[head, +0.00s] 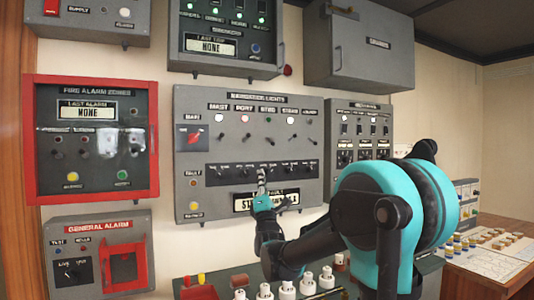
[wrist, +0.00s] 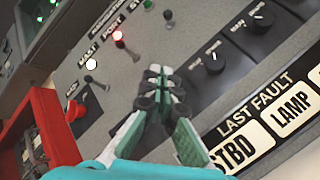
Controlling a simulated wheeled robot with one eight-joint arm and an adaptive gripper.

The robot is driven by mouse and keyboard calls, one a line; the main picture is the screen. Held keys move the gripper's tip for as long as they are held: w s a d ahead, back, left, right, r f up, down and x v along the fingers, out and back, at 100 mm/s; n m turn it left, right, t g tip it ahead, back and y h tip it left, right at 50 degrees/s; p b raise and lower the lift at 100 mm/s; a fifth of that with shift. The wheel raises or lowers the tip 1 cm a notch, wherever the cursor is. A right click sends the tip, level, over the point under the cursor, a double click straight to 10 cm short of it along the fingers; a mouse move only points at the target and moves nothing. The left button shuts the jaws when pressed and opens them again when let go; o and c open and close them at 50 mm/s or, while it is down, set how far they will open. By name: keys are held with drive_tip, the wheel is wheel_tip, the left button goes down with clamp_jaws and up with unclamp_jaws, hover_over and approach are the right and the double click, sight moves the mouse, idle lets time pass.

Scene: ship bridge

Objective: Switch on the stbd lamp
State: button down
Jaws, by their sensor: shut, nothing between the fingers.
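The navigation lights panel (head: 190,105) is on the wall. Its stbd lamp (head: 268,120) looks dark green, while the mast lamp (head: 219,118) is white and the port lamp (head: 245,118) red. In the wrist view the stbd lamp (wrist: 147,4) is at the top edge, with a toggle lever (wrist: 168,16) below it. My gripper (head: 262,178) is shut and empty in front of the row of rotary knobs; it hides part of that row. In the wrist view its fingertips (wrist: 158,73) point toward the panel. I cannot tell whether they touch it.
The last fault plate (wrist: 245,145) reads "STBD LAMP", cut off at the edge. Rotary knobs (wrist: 213,57) sit near my fingers. The red-framed fire alarm panel (head: 152,150) is at left, another switch panel (head: 358,120) at right. White-topped items (head: 306,282) stand below.

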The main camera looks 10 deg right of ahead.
sight(271, 142)
drive_tip(key=x, duration=0.9)
drive_tip(key=shift+w+r, duration=0.2)
drive_tip(key=shift+w, duration=0.1)
drive_tip(key=shift+d+r, duration=0.35)
drive_tip(key=shift+d, duration=0.2)
drive_tip(key=shift+d+r, duration=0.3)
drive_tip(key=shift+d, duration=0.2)
drive_tip(key=shift+s+d+r, duration=0.1)
drive_tip(key=shift+d+r, duration=0.3)
drive_tip(key=shift+d, duration=0.3)
drive_tip(key=shift+s+r+g, duration=0.1)
drive_tip(key=shift+r+g, duration=0.05)
drive_tip(key=shift+g, duration=0.25)
